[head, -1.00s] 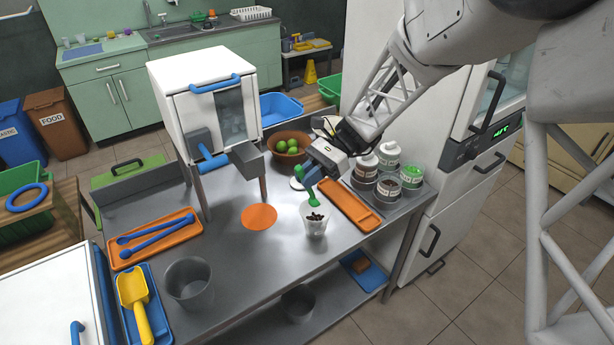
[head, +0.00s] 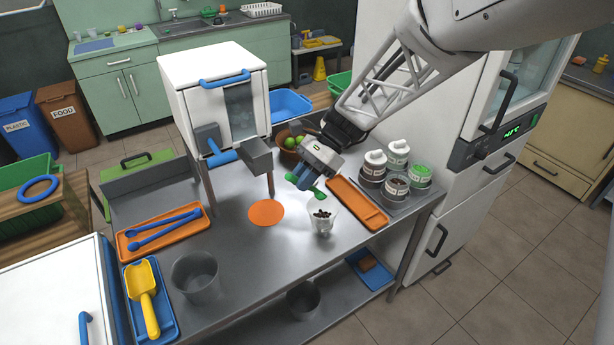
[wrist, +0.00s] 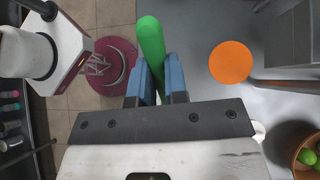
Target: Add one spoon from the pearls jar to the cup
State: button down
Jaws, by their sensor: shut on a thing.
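My gripper (head: 301,180) is shut on a green spoon (head: 318,191), above the table and just behind the cup. In the wrist view the spoon's green handle (wrist: 150,42) sticks out between my blue fingers (wrist: 156,82). The spoon's bowl is partly hidden and I cannot tell whether it holds anything. The white cup (head: 323,224) stands upright on the steel table with dark pearls in it. An open jar with dark contents (head: 395,187), seemingly the pearls jar, stands right of my gripper at the front of the jar group.
An orange tray (head: 352,204) lies between cup and jars. Two lidded jars (head: 373,164) and an open green-filled jar (head: 420,174) stand in the rack. A fruit bowl (head: 285,150) is behind.

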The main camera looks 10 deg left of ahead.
jog(key=shift+s+a, duration=0.1)
dwell(0.3)
jog(key=s+a+t+h, duration=0.1)
jog(key=s+t+h, duration=0.1)
jog(key=t, duration=0.1)
jog(key=shift+s+a+f+h, duration=0.1)
jog(key=shift+a+f+h, duration=0.2)
jog(key=shift+a+f, duration=0.1)
dwell(0.3)
jog(key=shift+s+a+f+t+h, duration=0.4)
jog(key=shift+t+h, duration=0.25)
jog(key=shift+t, duration=0.2)
jog(key=shift+s+a+f+t+h, duration=0.2)
jog(key=shift+f+t+h, duration=0.25)
jog(key=shift+t+h, duration=0.3)
jog(key=shift+d, duration=0.1)
jog(key=w+d+f+n, duration=0.4)
jog(key=w+d+n, duration=0.4)
jog(key=w+d, duration=0.1)
jog(key=w+d+f+n+t, duration=0.1)
jog(key=w+d+f+n, duration=0.4)
jog(key=w+d+n, duration=0.4)
jog(key=shift+w+d+h, duration=0.3)
jog(key=shift+d+h, duration=0.1)
jog(key=shift+d, duration=0.05)
